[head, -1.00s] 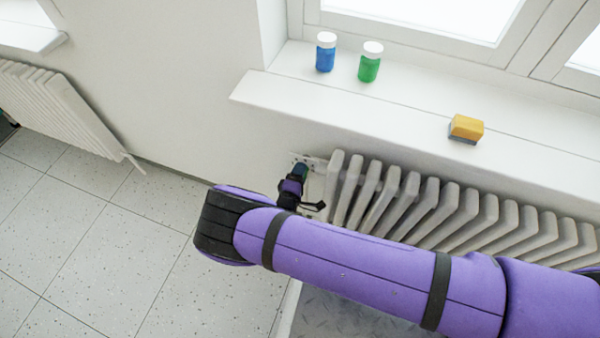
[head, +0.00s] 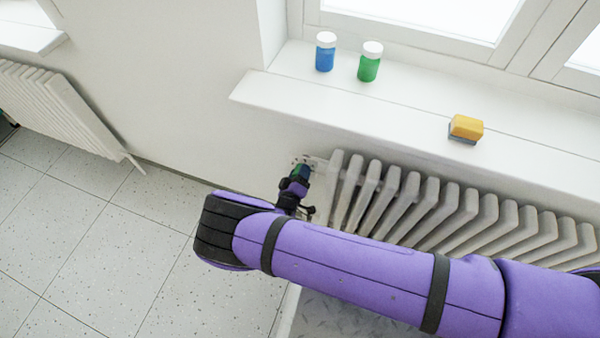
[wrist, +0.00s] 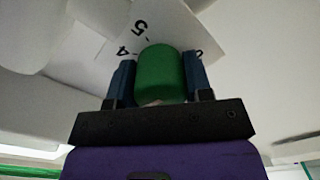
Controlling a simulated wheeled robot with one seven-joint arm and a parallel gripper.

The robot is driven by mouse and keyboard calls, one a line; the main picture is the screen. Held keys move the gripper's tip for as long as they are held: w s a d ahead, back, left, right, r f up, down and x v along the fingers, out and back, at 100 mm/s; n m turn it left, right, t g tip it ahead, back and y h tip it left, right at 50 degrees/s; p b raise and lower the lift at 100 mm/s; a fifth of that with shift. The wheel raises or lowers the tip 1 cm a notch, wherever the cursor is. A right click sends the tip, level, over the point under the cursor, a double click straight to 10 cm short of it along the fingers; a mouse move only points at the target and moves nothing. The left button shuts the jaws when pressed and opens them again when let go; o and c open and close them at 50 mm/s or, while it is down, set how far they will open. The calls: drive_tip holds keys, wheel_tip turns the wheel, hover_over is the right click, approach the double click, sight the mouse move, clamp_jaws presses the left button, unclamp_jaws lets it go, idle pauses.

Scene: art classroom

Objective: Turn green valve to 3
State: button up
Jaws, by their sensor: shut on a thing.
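The green valve (wrist: 160,75) is a rounded knob in the middle of the wrist view. My gripper (wrist: 160,85) has one dark blue finger on each side of it and is shut on it. Behind the knob is a pale dial plate (wrist: 120,25) with the numbers 5 and 4 at its left and a partly hidden figure at its right. The 3 and any pointer cannot be made out. In the head view, my gripper (head: 299,175) is at the radiator's left end, where the valve is mostly hidden.
A white ribbed radiator (head: 420,205) stands under the windowsill (head: 400,110). On the sill are a blue jar (head: 325,55), a green jar (head: 369,65) and a yellow sponge-like block (head: 466,127). The tiled floor (head: 100,230) at the left is clear.

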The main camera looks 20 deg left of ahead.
idle(0.4)
drive_tip(key=o, duration=0.9)
drive_tip(key=shift+o, duration=0.2)
drive_tip(key=shift+s, duration=0.1)
drive_tip(key=s, duration=1)
drive_tip(key=shift+s+a, duration=0.3)
drive_tip(key=shift+s, duration=0.05)
